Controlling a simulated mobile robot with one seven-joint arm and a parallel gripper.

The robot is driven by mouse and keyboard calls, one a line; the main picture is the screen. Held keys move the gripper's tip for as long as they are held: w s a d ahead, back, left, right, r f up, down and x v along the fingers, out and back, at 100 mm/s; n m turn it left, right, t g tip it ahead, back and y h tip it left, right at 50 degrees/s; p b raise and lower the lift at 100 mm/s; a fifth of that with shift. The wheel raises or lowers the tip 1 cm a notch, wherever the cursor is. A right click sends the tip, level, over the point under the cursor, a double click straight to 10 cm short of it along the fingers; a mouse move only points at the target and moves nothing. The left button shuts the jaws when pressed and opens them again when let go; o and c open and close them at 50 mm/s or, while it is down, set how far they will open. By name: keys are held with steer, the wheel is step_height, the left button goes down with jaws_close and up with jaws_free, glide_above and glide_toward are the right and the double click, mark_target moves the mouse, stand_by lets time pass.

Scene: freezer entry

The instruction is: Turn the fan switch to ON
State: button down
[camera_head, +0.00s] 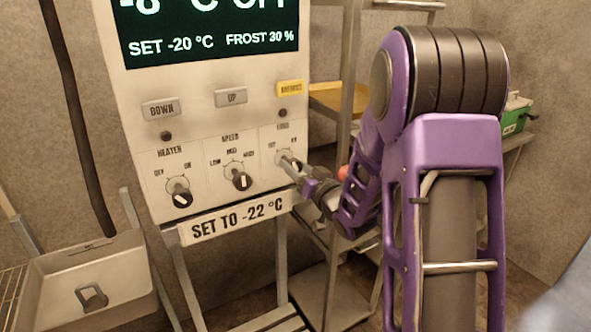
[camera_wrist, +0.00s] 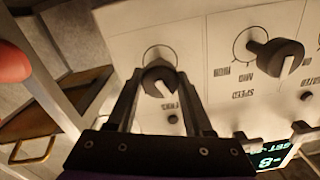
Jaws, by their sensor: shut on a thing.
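The white control panel (camera_head: 215,110) carries three dark rotary knobs in a row. The right-hand one, taken as the fan switch, shows in the wrist view (camera_wrist: 160,80) with a white pointer mark; its label is too blurred to read surely. Which setting the pointer marks cannot be told clearly.
The speed knob (camera_head: 242,180) sits just left of my gripper, and the heater knob (camera_head: 180,195) farther left. A yellow button (camera_head: 290,88) is above the held knob. A "SET TO -22 °C" sign (camera_head: 236,217) hangs below. A metal rack (camera_head: 345,130) stands close behind.

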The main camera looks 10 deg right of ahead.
steer(key=m, duration=0.5)
steer(key=shift+m, duration=0.3)
steer(key=m+p, duration=0.1)
steer(key=m, duration=0.4)
steer(key=shift+d+m+p, duration=0.1)
steer(key=shift+m+p, duration=0.2)
steer(key=shift+p, duration=0.05)
steer(key=shift+c, duration=1.5)
jaws_free()
steer(key=shift+w, duration=0.1)
steer(key=shift+f, duration=0.1)
steer(key=shift+s, duration=0.2)
